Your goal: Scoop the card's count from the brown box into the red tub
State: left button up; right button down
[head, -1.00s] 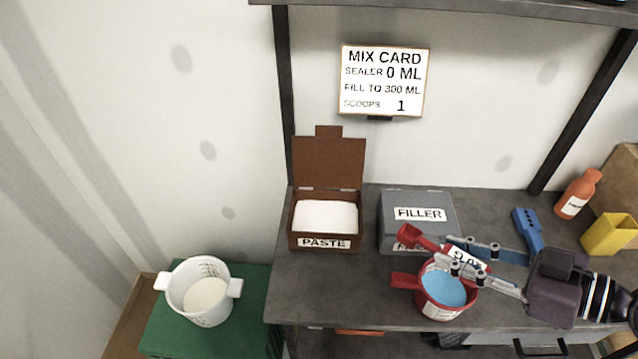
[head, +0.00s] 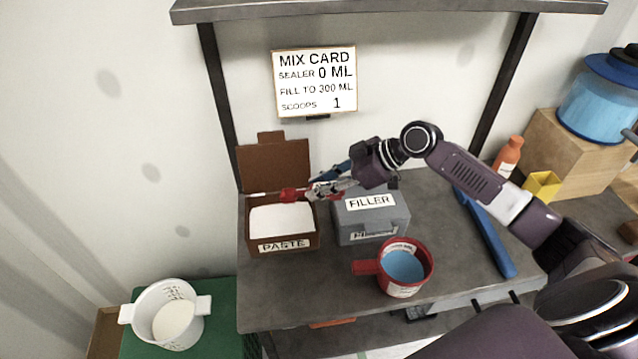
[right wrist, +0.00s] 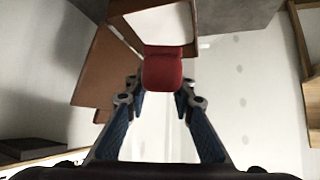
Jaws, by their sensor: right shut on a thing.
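The mix card (head: 315,80) on the wall reads sealer 0 ML, fill to 300 ML, scoops 1. The brown box (head: 285,246), labelled PASTE, stands open with its lid up and white powder inside. My right gripper (head: 320,189) is shut on the red scoop (head: 290,195) and holds it over the back of the box opening. In the right wrist view the scoop (right wrist: 168,72) shows ahead of the fingers; its contents cannot be told. The red tub (head: 402,290) stands near the shelf's front edge with blue liquid inside. My left gripper is not in view.
A closed grey FILLER box (head: 370,220) stands right of the brown box. A white tub (head: 180,332) sits on a green crate (head: 223,310) at lower left. An orange bottle (head: 507,157), a yellow container (head: 542,185) and a blue tool (head: 490,235) are at right.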

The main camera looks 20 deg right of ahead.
jog(key=shift+w+a+f+g+h+p, duration=0.3)
jog(key=shift+a+f+g+h+p, duration=0.25)
jog(key=shift+p, duration=0.6)
jog(key=shift+w+a+f+h, duration=0.1)
jog(key=shift+f+h, duration=0.15)
jog(key=shift+f, duration=0.2)
jog(key=shift+w+a+f+g+h+p, duration=0.15)
jog(key=shift+f+g+h+p, duration=0.1)
jog(key=shift+f, duration=0.15)
jog(key=shift+w+a+f+g+h+p, duration=0.1)
jog(key=shift+f+g+h+p, duration=0.15)
jog(key=shift+f, duration=0.1)
pick_arm(q)
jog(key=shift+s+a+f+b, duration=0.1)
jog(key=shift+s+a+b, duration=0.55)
jog(key=shift+b, duration=1.1)
pick_arm(e)
notch_tip(320, 180, down, 6)
jog(key=w+a, duration=0.1)
jog(key=shift+a, duration=0.3)
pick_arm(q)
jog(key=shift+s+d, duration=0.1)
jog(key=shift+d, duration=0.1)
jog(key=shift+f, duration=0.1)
pick_arm(e)
jog(key=shift+f, duration=0.1)
